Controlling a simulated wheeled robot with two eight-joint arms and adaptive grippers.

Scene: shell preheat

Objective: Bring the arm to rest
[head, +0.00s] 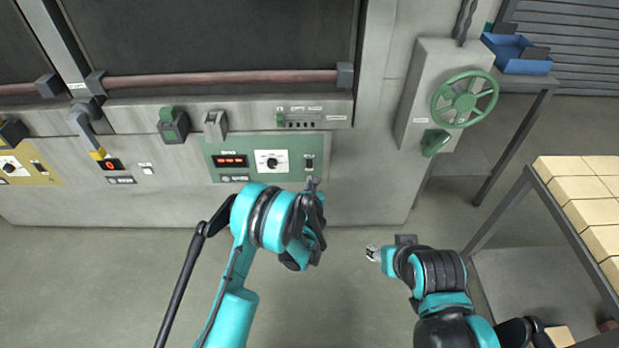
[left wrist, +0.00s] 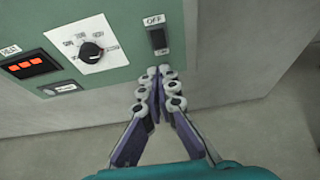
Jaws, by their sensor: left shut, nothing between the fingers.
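My left gripper (head: 312,186) is in front of the green control panel (head: 320,143), near its lower right corner. In the left wrist view its fingers (left wrist: 159,72) are closed together with nothing between them. The fingertips show just below the dark rocker switch (left wrist: 158,40) under an "OFF" label; I cannot tell whether they touch the panel. The black dial (left wrist: 90,52) on its white plate is to the left of the switch. My right gripper (head: 374,253) hangs over the floor, right of the left one; its fingers are too small to read.
The panel's red display (head: 230,161) is lit. A green handwheel (head: 464,98) and a green lever (head: 435,143) are on the grey box at right. A rack of pale bricks (head: 590,190) stands far right. A blue bin (head: 515,55) is behind. Open floor (head: 100,270) lies at left.

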